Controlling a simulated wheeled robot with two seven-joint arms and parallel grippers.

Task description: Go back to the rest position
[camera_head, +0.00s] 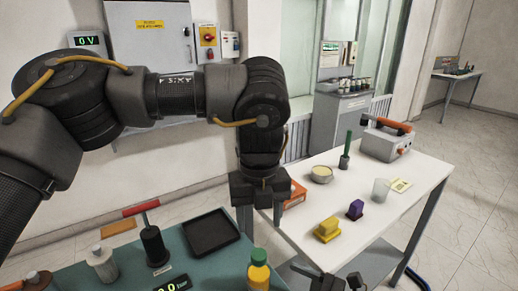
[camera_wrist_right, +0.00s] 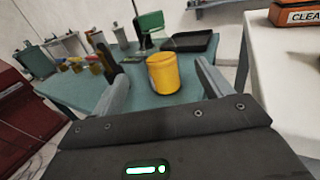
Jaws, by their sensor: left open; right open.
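My left gripper (camera_head: 259,218) hangs pointing down from the arm that crosses the head view. Its fingers are apart with nothing between them, above the gap between the green-topped table and the white table. My right gripper (camera_head: 342,283) shows only in part at the bottom edge of the head view, near the front of the white table. In the right wrist view its two fingers (camera_wrist_right: 160,88) are spread wide. A yellow cylindrical thing (camera_wrist_right: 163,74) appears beyond them, over the green table, with no finger touching it.
The green table (camera_head: 205,275) holds a black tray (camera_head: 211,232), a bottle with a green cap (camera_head: 258,272) and a black post with a red handle (camera_head: 154,245). The white table (camera_head: 410,170) holds yellow (camera_head: 327,229) and purple (camera_head: 355,209) blocks, a bowl (camera_head: 321,174) and an orange-handled device (camera_head: 386,142).

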